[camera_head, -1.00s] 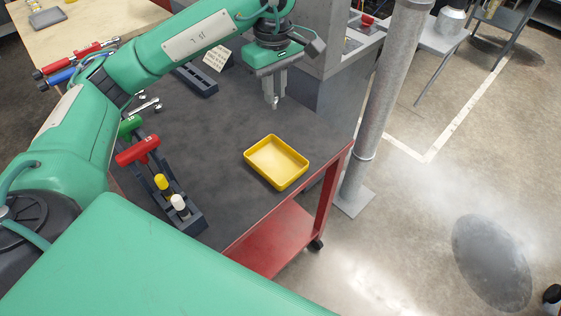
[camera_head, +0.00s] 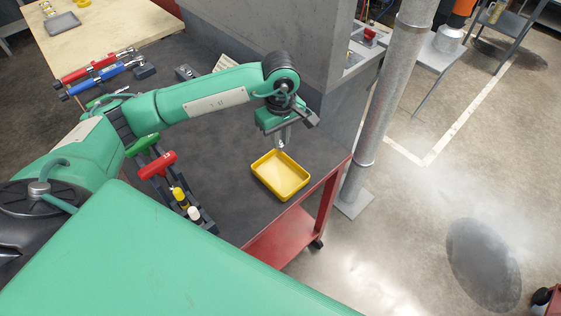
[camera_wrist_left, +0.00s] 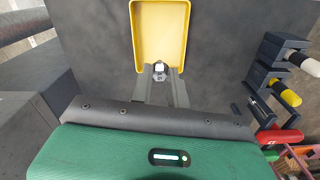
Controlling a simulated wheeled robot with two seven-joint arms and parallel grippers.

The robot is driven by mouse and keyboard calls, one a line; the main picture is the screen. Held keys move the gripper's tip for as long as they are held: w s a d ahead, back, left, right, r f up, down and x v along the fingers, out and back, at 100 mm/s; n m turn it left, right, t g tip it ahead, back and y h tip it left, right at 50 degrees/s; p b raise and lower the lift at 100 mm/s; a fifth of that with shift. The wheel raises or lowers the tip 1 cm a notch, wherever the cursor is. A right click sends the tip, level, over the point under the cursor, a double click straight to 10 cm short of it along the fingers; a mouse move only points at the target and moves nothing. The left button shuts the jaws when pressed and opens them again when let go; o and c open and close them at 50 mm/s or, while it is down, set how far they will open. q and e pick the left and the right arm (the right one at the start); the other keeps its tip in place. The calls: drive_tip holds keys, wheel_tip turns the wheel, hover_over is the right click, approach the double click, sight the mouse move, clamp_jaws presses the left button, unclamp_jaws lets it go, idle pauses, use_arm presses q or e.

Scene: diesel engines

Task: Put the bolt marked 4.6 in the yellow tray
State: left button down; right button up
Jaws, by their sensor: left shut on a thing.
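The yellow tray (camera_head: 280,177) lies on the dark cart top near its right edge, and it looks empty. My left gripper (camera_head: 281,146) is just beyond the tray's far edge, pointing down. It is shut on a small metal bolt (camera_wrist_left: 159,67), whose light head shows between the fingertips in the left wrist view. In that view the bolt is close to the rim of the yellow tray (camera_wrist_left: 137,40). I cannot read any mark on the bolt. My right gripper is not in view.
A dark rack with red (camera_head: 158,165), green, yellow and white handled tools stands left of the tray. Red and blue torque wrenches (camera_head: 95,70) lie farther back. A grey block rises behind the gripper, and a metal post (camera_head: 385,110) stands right of the cart.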

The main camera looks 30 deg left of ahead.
use_arm(q)
wheel_tip(320, 180, down, 12)
drive_tip(key=p, duration=0.3)
drive_tip(key=shift+r, duration=0.25)
drive_tip(key=shift+f, duration=0.25)
drive_tip(key=shift+f, duration=0.2)
drive_tip(key=c, duration=1.4)
unclamp_jaws()
drive_tip(key=shift+o, duration=0.2)
drive_tip(key=shift+r, duration=0.1)
